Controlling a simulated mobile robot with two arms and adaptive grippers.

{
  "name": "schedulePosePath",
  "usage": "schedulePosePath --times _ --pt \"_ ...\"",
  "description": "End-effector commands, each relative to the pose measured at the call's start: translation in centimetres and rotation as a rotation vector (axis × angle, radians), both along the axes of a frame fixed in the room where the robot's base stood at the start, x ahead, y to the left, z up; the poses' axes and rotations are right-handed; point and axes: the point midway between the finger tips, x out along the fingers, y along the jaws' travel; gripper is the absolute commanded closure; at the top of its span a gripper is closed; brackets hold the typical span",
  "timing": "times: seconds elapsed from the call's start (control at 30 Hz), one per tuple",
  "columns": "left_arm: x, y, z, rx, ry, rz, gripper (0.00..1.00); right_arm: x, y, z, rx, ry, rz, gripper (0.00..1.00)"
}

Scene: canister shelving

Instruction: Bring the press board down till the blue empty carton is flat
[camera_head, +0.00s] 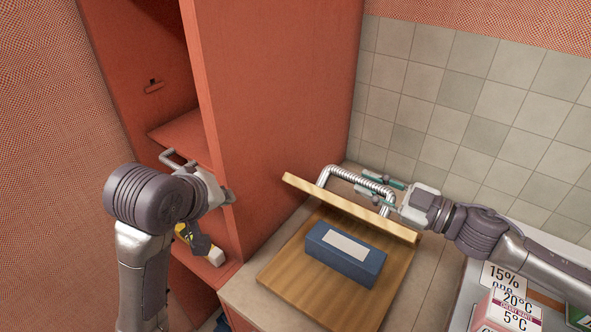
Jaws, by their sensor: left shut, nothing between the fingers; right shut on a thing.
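The blue carton (344,256) stands upright and uncrushed on the wooden base (276,275) of the press, with a pale label on top. The press board (349,208) is raised and tilted at the back of the base, above and behind the carton and apart from it. A coiled metal handle (352,178) is fixed to the board. My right gripper (389,193) is shut on this handle from the right. My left gripper (229,197) is shut and empty, in front of the red cabinet and left of the press.
The red cabinet (276,99) stands left of the press, with open shelves and a yellow and white item (214,256) on a lower shelf. Labelled boxes (507,312) stand at the lower right, below my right arm. A tiled wall (468,105) closes off the back.

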Motion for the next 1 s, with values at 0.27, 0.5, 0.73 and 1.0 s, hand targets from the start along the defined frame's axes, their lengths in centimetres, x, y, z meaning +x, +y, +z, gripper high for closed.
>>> schedulePosePath --times 0.27,0.5,0.73,1.0 --pt "1.5 -6.1 5.1 0.242 -0.263 -0.48 1.0 0.0 0.0 0.0 0.0 0.001 0.001 1.0" --pt "1.8 -9.5 8.0 0.405 -0.451 -0.739 1.0 0.0 0.0 0.0 0.001 0.002 0.0 1.0" --pt "2.8 -10.9 7.6 0.432 -0.481 -0.781 1.0 0.0 0.0 0.0 0.001 0.002 0.0 1.0" --pt "6.6 -13.7 4.8 0.432 -0.478 -0.78 1.0 0.0 0.0 0.0 0.001 0.001 0.0 1.0"
